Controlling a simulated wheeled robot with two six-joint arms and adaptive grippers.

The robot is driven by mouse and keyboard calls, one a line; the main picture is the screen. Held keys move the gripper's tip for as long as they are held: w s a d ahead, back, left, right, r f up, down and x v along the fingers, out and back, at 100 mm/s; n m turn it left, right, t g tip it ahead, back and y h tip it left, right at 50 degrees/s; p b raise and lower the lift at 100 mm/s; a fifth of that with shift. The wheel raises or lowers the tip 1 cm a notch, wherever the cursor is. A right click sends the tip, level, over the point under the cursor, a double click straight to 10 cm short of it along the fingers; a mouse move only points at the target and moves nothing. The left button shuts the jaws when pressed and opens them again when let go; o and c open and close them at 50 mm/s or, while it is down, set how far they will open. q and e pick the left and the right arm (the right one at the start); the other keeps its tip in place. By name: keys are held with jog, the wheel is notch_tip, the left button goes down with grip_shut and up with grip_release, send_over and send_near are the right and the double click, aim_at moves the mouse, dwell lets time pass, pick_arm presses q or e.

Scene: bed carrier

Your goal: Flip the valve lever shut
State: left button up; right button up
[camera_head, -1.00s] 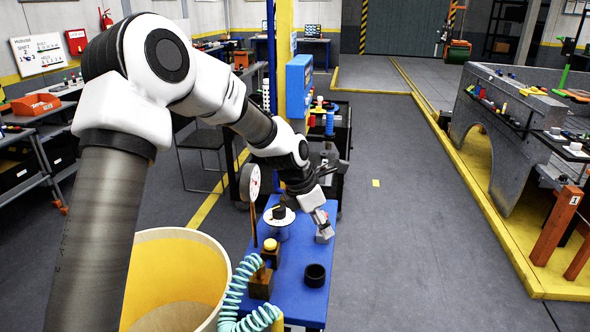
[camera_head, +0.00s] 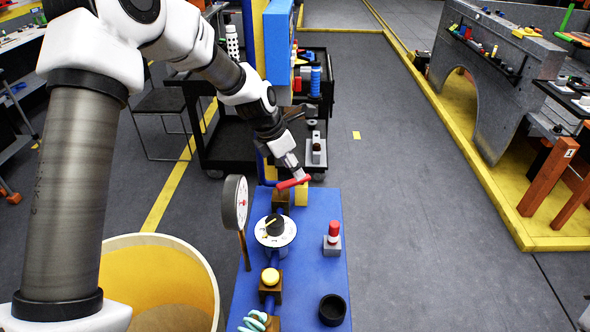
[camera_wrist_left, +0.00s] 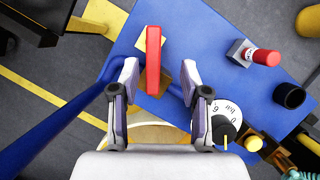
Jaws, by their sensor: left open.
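The valve lever (camera_head: 294,183) is a red bar at the far end of the blue table (camera_head: 318,262), above a brass-coloured fitting on the blue pipe. In the left wrist view the lever (camera_wrist_left: 153,60) runs straight away from me. My left gripper (camera_head: 291,172) is at the lever, partly hiding it in the head view. In the wrist view the left gripper (camera_wrist_left: 158,77) is open, one finger on each side of the lever's near part, with gaps on both sides. Whether the fingers are at lever height is hard to tell. My right gripper is not in view.
A gauge (camera_head: 235,203), a white dial with a black knob (camera_head: 275,229) and a yellow button (camera_head: 270,277) stand along the pipe. A red-topped grey block (camera_head: 332,240) and black cup (camera_head: 332,309) stand right. A yellow bin (camera_head: 160,240) is left; floor right is clear.

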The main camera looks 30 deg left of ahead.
aim_at(294, 185)
pick_arm(q)
jog(key=f, duration=0.1)
jog(key=w+f, duration=0.1)
jog(key=f, duration=0.1)
jog(key=w+f, duration=0.1)
jog(key=shift+w+a+f, duration=0.15)
jog(key=shift+a+f, duration=0.05)
jog(key=shift+f, duration=0.15)
jog(key=shift+s+d+r, duration=0.3)
jog(key=shift+c, duration=0.7)
jog(key=c, duration=0.5)
grip_shut()
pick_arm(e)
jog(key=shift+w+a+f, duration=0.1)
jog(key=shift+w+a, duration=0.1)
